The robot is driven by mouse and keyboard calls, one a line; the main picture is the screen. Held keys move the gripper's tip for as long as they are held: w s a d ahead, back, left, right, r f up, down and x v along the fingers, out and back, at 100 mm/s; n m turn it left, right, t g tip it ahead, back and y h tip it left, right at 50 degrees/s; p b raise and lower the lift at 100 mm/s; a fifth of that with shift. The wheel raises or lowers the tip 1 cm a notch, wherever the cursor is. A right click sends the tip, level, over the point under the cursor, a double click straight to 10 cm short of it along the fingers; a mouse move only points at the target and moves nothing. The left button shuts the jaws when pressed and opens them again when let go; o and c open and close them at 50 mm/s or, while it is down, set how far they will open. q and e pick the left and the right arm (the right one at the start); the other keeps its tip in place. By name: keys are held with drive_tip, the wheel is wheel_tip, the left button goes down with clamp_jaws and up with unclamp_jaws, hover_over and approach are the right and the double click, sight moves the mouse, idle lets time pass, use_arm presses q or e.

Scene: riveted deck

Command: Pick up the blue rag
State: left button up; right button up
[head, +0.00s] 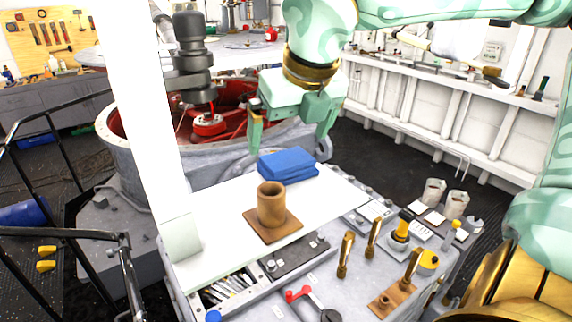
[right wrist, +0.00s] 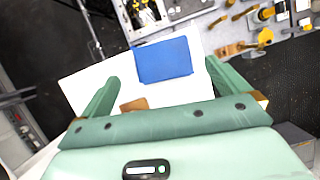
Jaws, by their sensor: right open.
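The blue rag (head: 287,165) lies folded on the white board at the middle of the head view. In the right wrist view the blue rag (right wrist: 164,60) lies ahead of the jaws, between the lines of the two fingers. My right gripper (head: 291,143) is open and empty, with its fingers pointing down above and behind the rag, apart from it. It also shows in the right wrist view (right wrist: 158,84) with its fingers wide apart. My left gripper is not in view.
A brown cup (head: 271,205) stands on a brown square base (head: 259,226) just in front of the rag. The white board (head: 215,215) is otherwise mostly bare. Brass and yellow-topped parts (head: 400,232) stand to the right. A round grey housing with a red inside (head: 125,150) is behind left.

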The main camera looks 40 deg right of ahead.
sight(287, 159)
drive_tip(key=shift+f, duration=0.4)
drive_tip(key=x, duration=0.1)
drive_tip(key=p+x, duration=0.1)
drive_tip(key=x, duration=0.1)
drive_tip(key=shift+s+f, duration=0.2)
drive_tip(key=shift+f, duration=0.2)
drive_tip(key=shift+w+d+f, duration=0.1)
drive_tip(key=shift+w+f, duration=0.2)
drive_tip(key=shift+f, duration=0.05)
drive_tip(key=shift+s, duration=0.15)
drive_tip(key=shift+c, duration=1.2)
drive_tip(key=c, duration=0.7)
drive_tip(key=shift+o, duration=0.2)
drive_tip(key=shift+r, duration=0.1)
